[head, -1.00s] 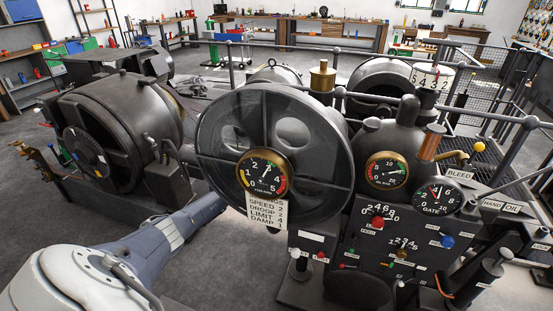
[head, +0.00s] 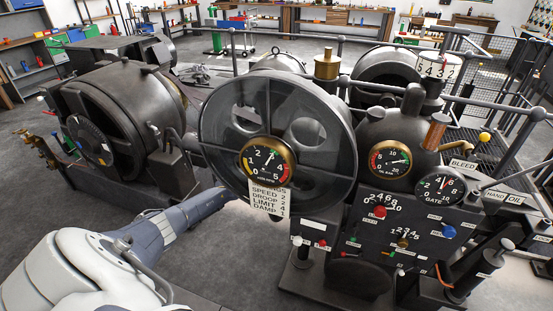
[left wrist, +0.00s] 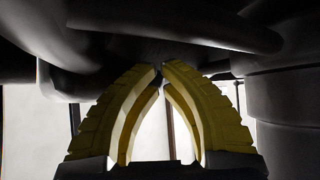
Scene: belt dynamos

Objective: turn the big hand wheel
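The big hand wheel (head: 347,147) is a large dark wheel with a thick rim and broad spokes. It stands upright at the middle of the head view, behind a brass-rimmed dial (head: 267,162) and a white label plate. My left arm reaches from the lower left toward the wheel's lower left side, and its gripper is hidden in that view. In the left wrist view my left gripper's yellow fingers (left wrist: 161,70) arch together with tips almost meeting, just below dark curved parts. I see nothing clearly held between them. My right gripper is not in view.
A panel (head: 372,229) with knobs and small levers stands right of the wheel. Two gauges (head: 390,160) (head: 441,187) sit above it. A dark dynamo (head: 120,120) stands at the left. Grey railings run behind the machine. Bare floor shows at the lower middle.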

